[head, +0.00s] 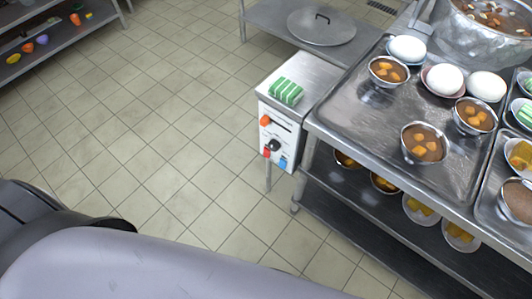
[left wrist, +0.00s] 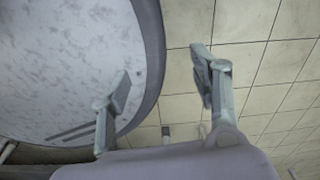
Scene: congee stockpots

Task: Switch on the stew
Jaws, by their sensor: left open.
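A large metal stockpot (head: 470,45) of brown stew stands at the top right in the head view, cut off by the frame edge. A metal control box (head: 310,72) stands left of the counter, with a white front panel (head: 291,147). The panel has an orange part (head: 265,120), a dark round knob (head: 275,145), a red part (head: 267,153) and a blue part (head: 283,163). My left gripper (left wrist: 163,88) is open and empty over the tiled floor in the left wrist view. It is not visible in the head view. My right gripper is out of view.
A green striped item (head: 286,91) lies on the box. A counter tray (head: 352,115) holds bowls of stew and white round items; more bowls sit on the shelf below. A lid (head: 321,26) lies on a table behind. The tiled floor (head: 160,110) left of the box is clear.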

